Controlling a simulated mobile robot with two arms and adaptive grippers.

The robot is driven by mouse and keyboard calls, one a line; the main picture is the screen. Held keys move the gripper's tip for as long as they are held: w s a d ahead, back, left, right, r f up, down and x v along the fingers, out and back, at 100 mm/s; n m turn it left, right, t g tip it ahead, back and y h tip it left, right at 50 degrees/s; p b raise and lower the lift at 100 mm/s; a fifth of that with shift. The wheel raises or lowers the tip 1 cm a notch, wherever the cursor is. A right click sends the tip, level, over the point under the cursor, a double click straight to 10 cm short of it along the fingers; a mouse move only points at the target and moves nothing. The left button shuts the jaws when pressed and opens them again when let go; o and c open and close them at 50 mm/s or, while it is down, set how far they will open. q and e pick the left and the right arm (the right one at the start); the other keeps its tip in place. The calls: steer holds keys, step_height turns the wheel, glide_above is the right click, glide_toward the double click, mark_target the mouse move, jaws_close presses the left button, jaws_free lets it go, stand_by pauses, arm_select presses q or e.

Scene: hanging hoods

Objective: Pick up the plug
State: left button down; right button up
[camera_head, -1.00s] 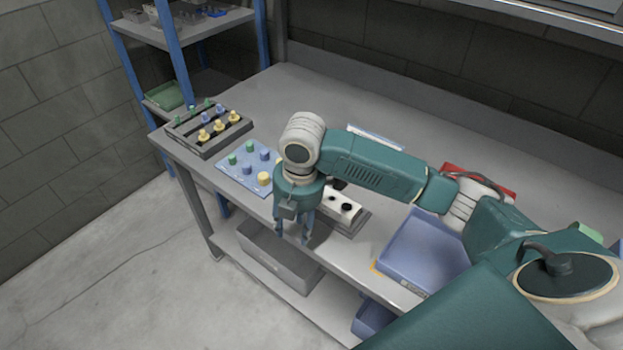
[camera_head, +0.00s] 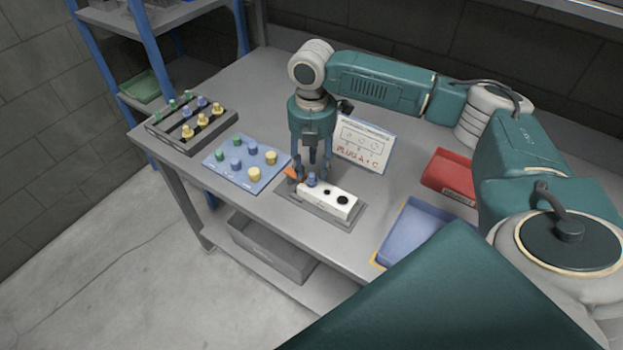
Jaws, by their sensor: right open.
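My right gripper (camera_head: 312,172) points down over the left end of a white block (camera_head: 338,201) on a grey base plate. It is open. A blue plug (camera_head: 311,180) stands upright at that end of the block, directly below or between the fingertips; I cannot tell whether they touch it. Dark holes show in the rest of the block. Several more green, blue and yellow plugs stand on a light-blue board (camera_head: 216,168) to the left and in a dark rack (camera_head: 163,138) beyond it. My left gripper is not in view.
A sign (camera_head: 364,147) reading "PLUG A + C" stands behind the block. A red tray (camera_head: 445,172) and a blue tray (camera_head: 412,226) lie to the right. A small orange piece (camera_head: 291,173) sits beside the gripper. A blue-posted shelf (camera_head: 147,62) stands at the left.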

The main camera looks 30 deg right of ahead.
mark_target(312, 175)
step_height(312, 175, down, 4)
steer(key=shift+r+p, duration=0.1)
steer(key=shift+p, duration=0.3)
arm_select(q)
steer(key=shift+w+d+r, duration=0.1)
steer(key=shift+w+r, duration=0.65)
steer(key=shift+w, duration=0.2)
arm_select(e)
steer(key=c, duration=0.7)
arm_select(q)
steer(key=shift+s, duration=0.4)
arm_select(e)
steer(key=shift+c, duration=0.5)
